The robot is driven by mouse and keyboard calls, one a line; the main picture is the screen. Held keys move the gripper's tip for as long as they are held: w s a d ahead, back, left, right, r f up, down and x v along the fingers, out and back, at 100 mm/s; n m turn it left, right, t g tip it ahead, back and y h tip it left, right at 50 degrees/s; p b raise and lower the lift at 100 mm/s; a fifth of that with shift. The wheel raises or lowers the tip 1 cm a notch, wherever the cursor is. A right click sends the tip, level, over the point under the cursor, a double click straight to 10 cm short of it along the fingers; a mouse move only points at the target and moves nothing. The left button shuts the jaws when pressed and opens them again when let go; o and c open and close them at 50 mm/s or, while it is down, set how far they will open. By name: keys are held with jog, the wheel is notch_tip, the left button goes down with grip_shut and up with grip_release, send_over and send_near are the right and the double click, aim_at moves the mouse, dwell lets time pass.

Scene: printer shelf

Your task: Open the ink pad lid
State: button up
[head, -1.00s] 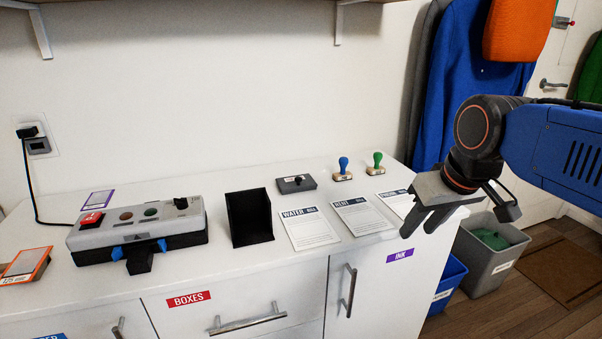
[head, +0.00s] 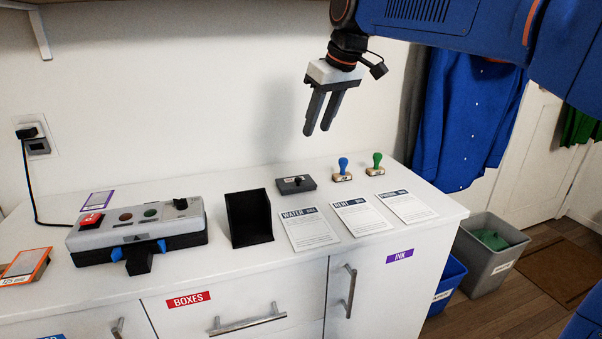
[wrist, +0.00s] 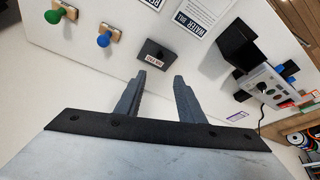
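The ink pad (head: 296,185) is a small dark grey box with a black knob on its lid, lying on the white counter near the wall. Its lid looks shut. In the wrist view the ink pad (wrist: 155,52) shows just beyond the fingertips, with a small label on its near side. My gripper (head: 317,132) hangs in the air above the ink pad, fingers pointing down and a little left. In the wrist view my gripper's fingers (wrist: 159,76) are apart with nothing between them. They do not touch the ink pad.
A blue-handled stamp (head: 343,170) and a green-handled stamp (head: 376,165) stand right of the pad. Printed sheets, including the water bill (head: 308,230), lie in front. A black open holder (head: 249,218) and a grey button device (head: 137,232) stand to the left.

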aim_at(298, 179)
jog(key=x, duration=1.7)
grip_shut()
